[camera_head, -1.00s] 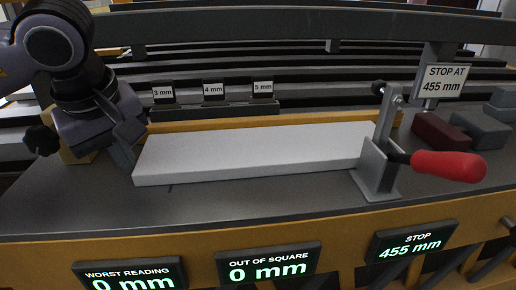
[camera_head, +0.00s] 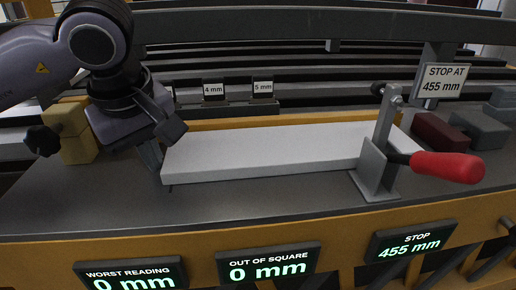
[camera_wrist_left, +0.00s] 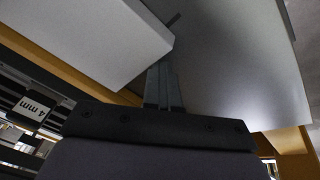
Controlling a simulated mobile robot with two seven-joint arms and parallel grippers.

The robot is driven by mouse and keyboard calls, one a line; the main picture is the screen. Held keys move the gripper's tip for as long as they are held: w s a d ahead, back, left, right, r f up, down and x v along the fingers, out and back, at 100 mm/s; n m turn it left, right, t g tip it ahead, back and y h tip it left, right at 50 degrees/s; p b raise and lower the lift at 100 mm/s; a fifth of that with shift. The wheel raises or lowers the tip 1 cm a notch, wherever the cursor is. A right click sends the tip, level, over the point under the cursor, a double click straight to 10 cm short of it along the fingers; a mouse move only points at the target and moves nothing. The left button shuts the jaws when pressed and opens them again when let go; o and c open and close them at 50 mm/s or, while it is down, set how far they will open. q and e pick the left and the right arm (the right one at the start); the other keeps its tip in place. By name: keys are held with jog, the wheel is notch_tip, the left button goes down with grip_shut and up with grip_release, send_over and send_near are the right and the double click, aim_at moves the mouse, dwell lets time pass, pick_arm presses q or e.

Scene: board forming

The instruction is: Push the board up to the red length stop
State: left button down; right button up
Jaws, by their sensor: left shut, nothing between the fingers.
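The pale grey board (camera_head: 270,150) lies flat on the dark bench top (camera_head: 250,204). Its right part passes behind the upright metal clamp (camera_head: 378,168), and its right end shows just beyond. A dark red block (camera_head: 438,132), which looks like the length stop, sits to the right of that end; whether they touch I cannot tell. My left gripper (camera_head: 153,168) is shut and empty at the board's left end. In the left wrist view the shut fingers (camera_wrist_left: 164,84) are close against the end of the board (camera_wrist_left: 95,40); exact contact is hard to tell.
The clamp's red handle (camera_head: 447,166) sticks out to the right in front of the board. An ochre fence (camera_head: 290,122) runs behind the board. Grey blocks (camera_head: 480,130) lie at the right.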

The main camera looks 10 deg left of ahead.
aim_at(175, 159)
pick_arm(q)
jog(key=shift+w+d, duration=0.2)
jog(key=shift+d, duration=0.65)
jog(key=shift+w+d, duration=0.2)
jog(key=shift+d, duration=0.65)
jog(key=shift+w+d, duration=0.2)
jog(key=shift+d, duration=0.65)
jog(key=shift+a, duration=0.15)
jog(key=shift+s+a, duration=0.1)
jog(key=shift+a, duration=0.2)
jog(key=shift+s+a, duration=0.1)
jog(key=shift+a, duration=0.4)
jog(key=shift+r+p, duration=2.7)
jog(key=shift+r, duration=1.3)
